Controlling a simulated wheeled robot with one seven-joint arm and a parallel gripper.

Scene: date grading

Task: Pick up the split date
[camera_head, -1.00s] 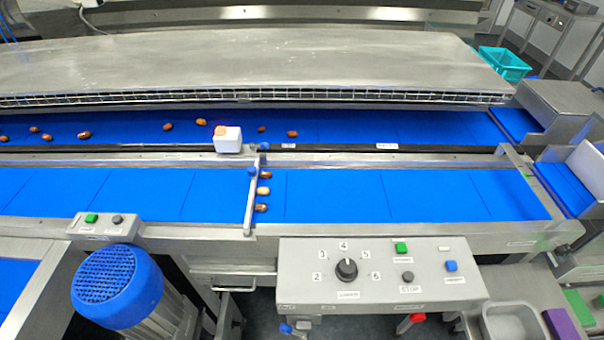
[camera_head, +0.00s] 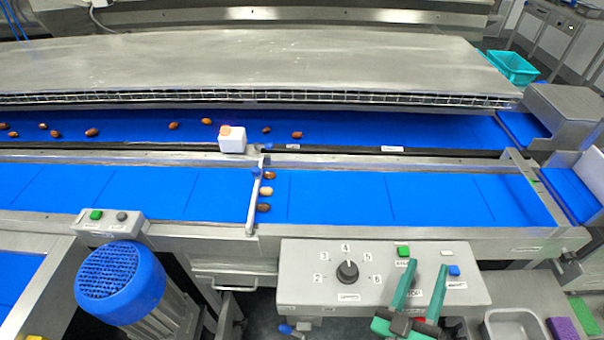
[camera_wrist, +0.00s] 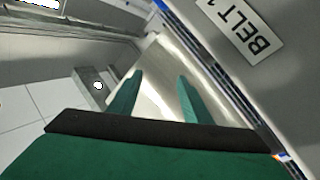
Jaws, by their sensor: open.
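Three dates lie against the right side of a diverter bar (camera_head: 256,195) on the front blue belt: a brown upper date (camera_head: 269,175), a paler tan middle date (camera_head: 266,191) and a dark lower date (camera_head: 264,207). I cannot tell for sure which date is split; the middle one differs most in colour. My gripper (camera_head: 428,266) has green fingers, open and empty, over the right part of the control panel, well right of and nearer than the dates. In the wrist view the gripper (camera_wrist: 160,75) is spread apart with no date in sight.
Several dates lie on the back belt (camera_head: 350,130), near a white box (camera_head: 232,141). The control panel (camera_head: 310,268) with knob and buttons stands before the front belt (camera_head: 430,197). A blue-capped motor (camera_head: 110,275) is at lower left. The front belt right of the dates is clear.

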